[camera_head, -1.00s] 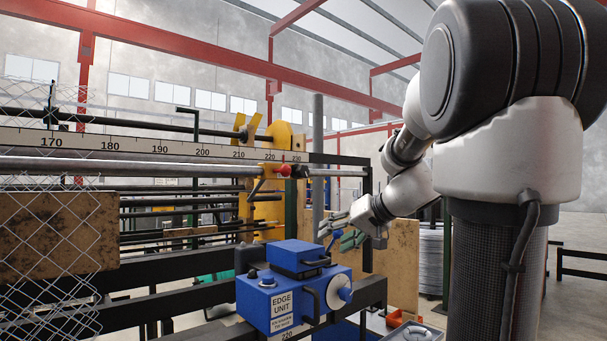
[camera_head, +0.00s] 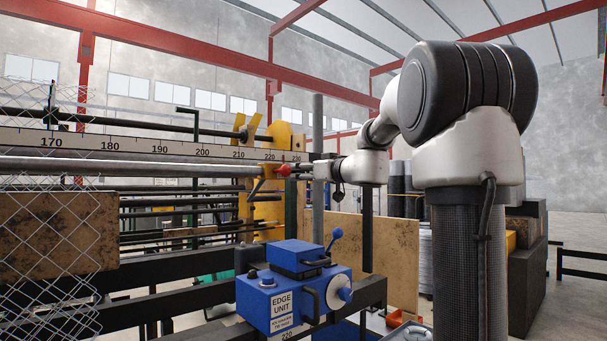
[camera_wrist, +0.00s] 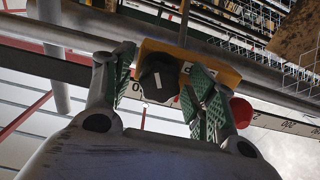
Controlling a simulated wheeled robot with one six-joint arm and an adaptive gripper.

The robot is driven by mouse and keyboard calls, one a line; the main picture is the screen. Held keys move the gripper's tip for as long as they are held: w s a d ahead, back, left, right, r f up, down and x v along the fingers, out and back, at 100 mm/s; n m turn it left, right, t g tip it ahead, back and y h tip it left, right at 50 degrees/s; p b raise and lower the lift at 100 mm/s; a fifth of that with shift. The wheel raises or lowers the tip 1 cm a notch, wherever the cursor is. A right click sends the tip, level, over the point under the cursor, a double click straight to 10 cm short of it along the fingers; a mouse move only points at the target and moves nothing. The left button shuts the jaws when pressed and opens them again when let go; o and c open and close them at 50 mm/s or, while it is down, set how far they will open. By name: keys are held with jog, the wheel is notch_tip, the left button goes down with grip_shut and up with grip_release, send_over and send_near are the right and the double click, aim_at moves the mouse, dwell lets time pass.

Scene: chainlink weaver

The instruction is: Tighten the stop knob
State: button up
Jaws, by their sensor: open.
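The stop knob (camera_wrist: 158,79) is a black lobed knob with a white mark, on the yellow stop block (camera_wrist: 205,66) in the wrist view. My gripper (camera_wrist: 160,70) is open, with one green-padded finger on each side of the knob. I cannot tell whether the pads touch it. In the head view my gripper (camera_head: 306,171) is at the right end of the scale rail, just right of the red ball (camera_head: 284,170), and hides the knob. The red ball also shows beside the right finger in the wrist view (camera_wrist: 241,112).
The scale rail (camera_head: 130,144) and a silver bar (camera_head: 130,165) run leftward from the stop. A grey upright post (camera_head: 318,200) stands close to my gripper. The blue edge unit (camera_head: 290,290) sits below. Chain-link mesh (camera_head: 50,240) hangs at the left.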

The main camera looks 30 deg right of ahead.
jog(key=shift+w+a, duration=0.1)
jog(key=shift+w, duration=0.1)
jog(key=c, duration=1)
jog(key=shift+c, duration=0.2)
jog(key=shift+m, duration=0.3)
